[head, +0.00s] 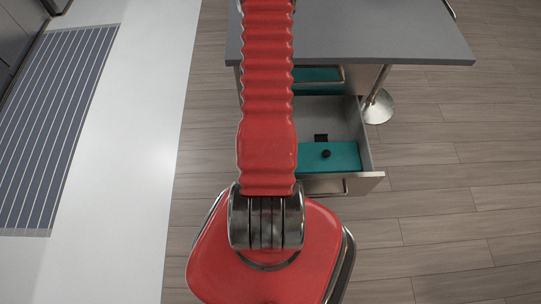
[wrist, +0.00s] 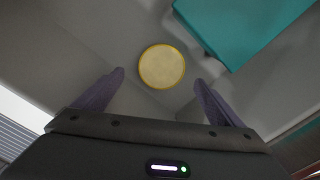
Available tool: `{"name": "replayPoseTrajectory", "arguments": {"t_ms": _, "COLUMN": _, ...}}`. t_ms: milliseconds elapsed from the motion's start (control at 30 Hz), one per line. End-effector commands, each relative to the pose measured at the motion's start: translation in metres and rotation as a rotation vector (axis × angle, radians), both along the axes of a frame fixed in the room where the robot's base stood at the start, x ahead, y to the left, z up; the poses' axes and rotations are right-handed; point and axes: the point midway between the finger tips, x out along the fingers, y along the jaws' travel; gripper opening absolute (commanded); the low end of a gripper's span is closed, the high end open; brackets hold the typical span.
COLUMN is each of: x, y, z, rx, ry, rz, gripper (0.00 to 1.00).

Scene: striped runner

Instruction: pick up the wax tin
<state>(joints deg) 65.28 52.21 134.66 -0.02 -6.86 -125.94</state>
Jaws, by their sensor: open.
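The wax tin (wrist: 162,66) shows in the wrist view as a round, pale yellow disc with a darker yellow rim. It lies on a grey surface. My gripper (wrist: 159,77) is open, with its two purple fingers spread to the left and right of the tin in the picture. The fingers do not appear to touch it, and nothing is between them and the camera. How far above the tin they are is hard to tell. In the head view I can make out neither the tin nor the fingers; my red arm covers part of the scene.
An open drawer (head: 375,178) stands out from under a grey tabletop (head: 365,35). A teal block (head: 342,157) with a black knob sits in it. A teal thing (wrist: 235,28) lies close to the tin's right. A round metal foot (head: 379,112) stands beside the drawer.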

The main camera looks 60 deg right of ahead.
Motion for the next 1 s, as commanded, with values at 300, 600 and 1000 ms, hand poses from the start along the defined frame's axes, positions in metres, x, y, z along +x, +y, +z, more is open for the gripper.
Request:
{"name": "replayPoseTrajectory", "arguments": {"t_ms": 300, "x": -0.002, "y": 0.001, "z": -0.015, "rx": 0.002, "ry": 0.001, "rz": 0.0, "gripper": 0.91}}
{"name": "replayPoseTrajectory", "arguments": {"t_ms": 600, "x": -0.004, "y": 0.001, "z": -0.042, "rx": 0.001, "ry": 0.0, "rz": 0.0, "gripper": 0.91}}
{"name": "replayPoseTrajectory", "arguments": {"t_ms": 1000, "x": -0.004, "y": 0.001, "z": -0.052, "rx": 0.0, "ry": 0.0, "rz": 0.0, "gripper": 0.91}}
